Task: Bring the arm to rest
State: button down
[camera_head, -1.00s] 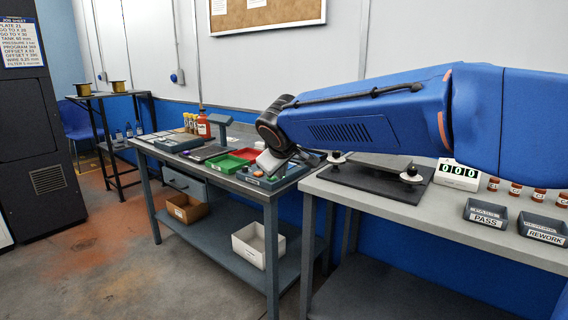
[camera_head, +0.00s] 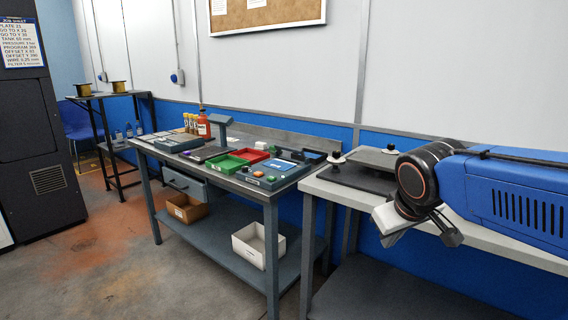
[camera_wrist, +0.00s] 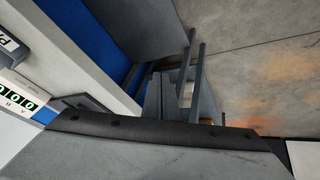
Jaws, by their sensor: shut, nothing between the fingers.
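My blue arm (camera_head: 520,195) comes in from the right in the head view, its dark round wrist (camera_head: 424,180) in front of the right-hand bench (camera_head: 490,236). My gripper (camera_head: 450,234) hangs just below the wrist, beyond the bench's front edge. It is small and partly turned away here; it is shut and holds nothing. In the wrist view, a large grey surface with a dark edge fills the bottom, and I cannot tell clearly what it is.
The left bench (camera_head: 262,192) holds green and red trays (camera_head: 235,161) and a red bottle (camera_head: 203,123). A dark plate fixture (camera_head: 365,177) stands on the right-hand bench behind my wrist. A counter (camera_wrist: 22,98) shows in the wrist view. Floor at left is open.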

jog(key=s+d+f+m, duration=0.1)
jog(key=s+d+f, duration=0.1)
jog(key=s+f, duration=0.3)
jog(key=s+d+f+m+g, duration=0.1)
jog(key=s+f, duration=0.4)
jog(key=s, duration=0.6)
jog(key=shift+d+m+y, duration=0.4)
jog(key=shift+d+m, duration=0.4)
jog(key=shift+d, duration=0.15)
jog(key=shift+s+r, duration=0.1)
dwell(5.3)
